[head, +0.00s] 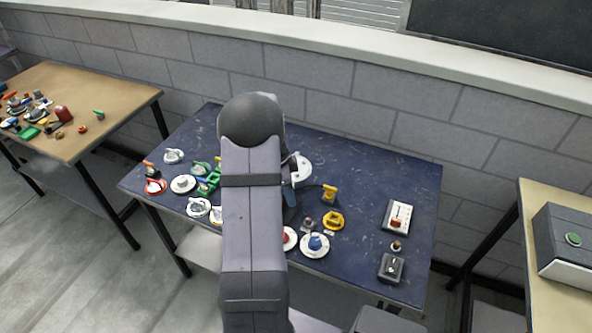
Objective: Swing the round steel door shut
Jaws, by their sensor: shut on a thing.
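A pale round piece (302,168), which looks like the round steel door, shows at the back middle of the dark blue table, partly behind my arm. My gripper (290,194) shows only in part at the right side of my arm, just below and left of that piece. It looks shut at the piece's near edge. The fingertips and the exact contact are hidden. I cannot tell the door's hinge or how far open it stands.
The blue table (380,170) holds several round fittings left of my arm and a blue-knobbed white disc (315,245) in front. A yellow upright piece (329,194), a yellow ring (333,220), a switch box (398,216) and a dark box (391,267) stand right. The back right is clear.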

